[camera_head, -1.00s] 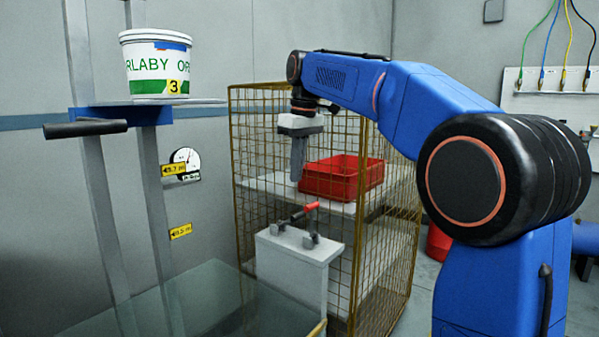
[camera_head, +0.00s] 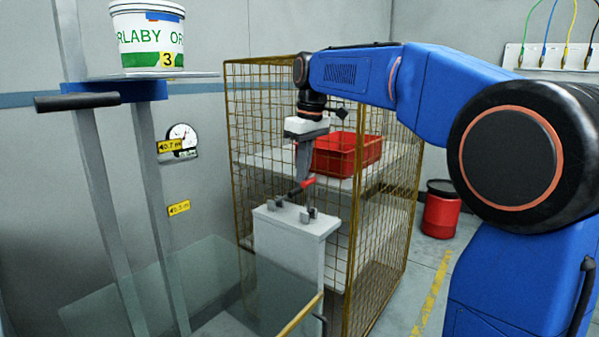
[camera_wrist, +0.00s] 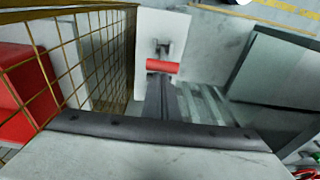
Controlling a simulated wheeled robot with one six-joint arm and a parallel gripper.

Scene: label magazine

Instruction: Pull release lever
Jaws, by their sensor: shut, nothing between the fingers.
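The release lever (camera_head: 301,187) has a red and black crosswise handle and stands on top of a white pedestal (camera_head: 290,262). In the wrist view its red grip (camera_wrist: 162,66) lies just beyond my fingertips, above the pale pedestal top (camera_wrist: 165,30). My gripper (camera_head: 303,177) points down at the lever, its shut fingers right at the handle with nothing between them. It also shows in the wrist view (camera_wrist: 163,80). I cannot tell whether the fingertips touch the handle. Part of the handle's far side is hidden by the fingers.
A yellow wire cage (camera_head: 262,130) with a red bin (camera_head: 335,158) on its shelf stands right behind the lever. A lift platform (camera_head: 140,76) with a white tub (camera_head: 148,40) is at left. A glass panel (camera_head: 190,290) is in front. A red drum (camera_head: 441,210) stands at right.

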